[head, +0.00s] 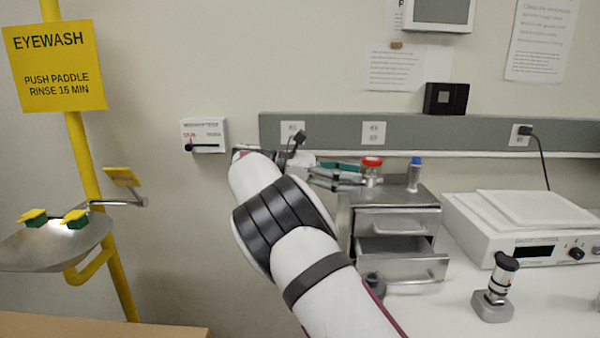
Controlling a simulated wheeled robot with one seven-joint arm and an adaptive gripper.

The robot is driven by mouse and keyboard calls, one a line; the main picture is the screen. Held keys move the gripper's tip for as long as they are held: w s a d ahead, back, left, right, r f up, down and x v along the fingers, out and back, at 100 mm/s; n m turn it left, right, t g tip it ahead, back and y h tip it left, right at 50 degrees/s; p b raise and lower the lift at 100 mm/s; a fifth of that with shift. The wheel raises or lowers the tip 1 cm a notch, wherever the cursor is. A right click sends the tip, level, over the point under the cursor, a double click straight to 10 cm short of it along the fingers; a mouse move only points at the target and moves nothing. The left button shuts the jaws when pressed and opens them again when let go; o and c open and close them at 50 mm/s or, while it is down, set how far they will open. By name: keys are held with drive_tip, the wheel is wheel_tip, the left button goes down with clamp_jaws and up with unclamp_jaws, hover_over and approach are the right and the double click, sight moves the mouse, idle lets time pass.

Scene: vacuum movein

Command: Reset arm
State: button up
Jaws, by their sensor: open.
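My arm reaches from the bottom middle up toward the wall and bends right. My gripper (350,177) is at its end, pointing right, over the left part of the steel drawer unit's (398,195) top. The fingers are open, seen small and side on. A red-capped jar (371,170) stands on the unit right by the fingertips. I cannot tell from this view whether the fingers touch it or are around it. A blue-capped bottle (414,174) stands upright to its right, apart from the gripper.
The unit's lower drawer (402,265) is pulled out. A white bench device (525,235) and a small black-topped instrument (495,287) stand on the bench to the right. A wall switch box (205,136) and a yellow-posted eyewash basin (60,245) are left of my arm.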

drive_tip(key=s+d+r+m+y, duration=0.3)
drive_tip(key=s+d+m+y, duration=0.2)
drive_tip(key=s+d+y, duration=0.7)
drive_tip(key=s+a+f+m+t+y, duration=0.1)
drive_tip(key=s+f+m+t, duration=0.1)
drive_tip(key=s, duration=0.7)
drive_tip(key=s+a+f+m+t+y+p, duration=0.1)
drive_tip(key=s+m, duration=0.4)
drive_tip(key=s, duration=0.5)
drive_tip(key=s+a+f+m+t+y+p, duration=0.1)
drive_tip(key=s+f+m+t+y, duration=0.1)
drive_tip(key=s, duration=0.7)
drive_tip(key=shift+s+a+f+m+t+y, duration=0.25)
drive_tip(key=shift+f+m+t+y, duration=0.15)
drive_tip(key=shift+f+m+t, duration=0.65)
drive_tip(key=shift+r, duration=0.15)
